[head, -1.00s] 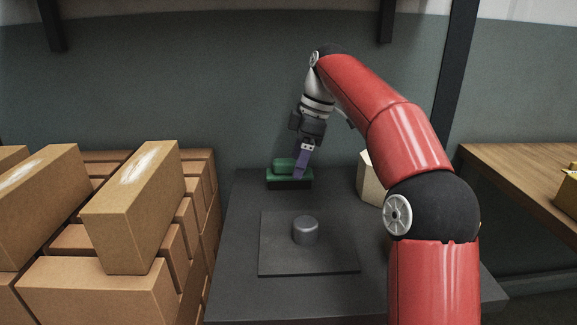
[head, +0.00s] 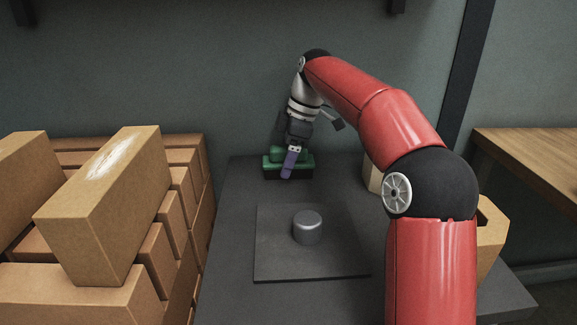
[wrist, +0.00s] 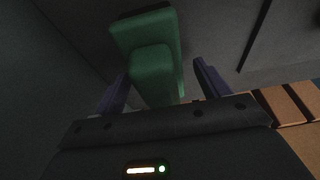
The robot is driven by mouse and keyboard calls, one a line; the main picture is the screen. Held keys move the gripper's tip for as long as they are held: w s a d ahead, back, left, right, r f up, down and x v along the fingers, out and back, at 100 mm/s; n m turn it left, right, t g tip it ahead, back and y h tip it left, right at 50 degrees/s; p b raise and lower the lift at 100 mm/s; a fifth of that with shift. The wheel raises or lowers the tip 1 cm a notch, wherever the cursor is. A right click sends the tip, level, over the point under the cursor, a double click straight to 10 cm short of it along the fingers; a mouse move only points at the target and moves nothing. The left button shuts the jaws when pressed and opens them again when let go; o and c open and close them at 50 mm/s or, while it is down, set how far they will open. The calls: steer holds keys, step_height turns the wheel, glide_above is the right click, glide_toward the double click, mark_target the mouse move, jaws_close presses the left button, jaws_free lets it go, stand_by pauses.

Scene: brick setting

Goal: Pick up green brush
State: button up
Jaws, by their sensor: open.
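The green brush (head: 274,162) lies at the far left end of the dark table, with a green body and dark bristles underneath. My gripper (head: 289,168) is at the brush, its purple finger overlapping the brush's middle in the head view. In the wrist view the green brush (wrist: 152,68) lies ahead, its raised handle part reaching between the two purple fingers of my gripper (wrist: 160,85). The fingers stand apart, one on each side, with visible gaps. I cannot tell whether either finger touches the brush.
A grey cylinder (head: 307,227) stands on a dark square plate (head: 275,262) on the table (head: 232,225). Stacked bricks (head: 85,215) border the left. A pale block (head: 372,175) is partly hidden behind my arm. A wooden table (head: 535,160) stands at the right.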

mark_target(286, 146)
steer(key=shift+f, duration=0.1)
steer(key=c, duration=1.2)
steer(key=shift+o, duration=0.2)
step_height(286, 146, up, 10)
steer(key=p, duration=0.3)
steer(key=o, duration=0.4)
steer(key=shift+c, duration=1)
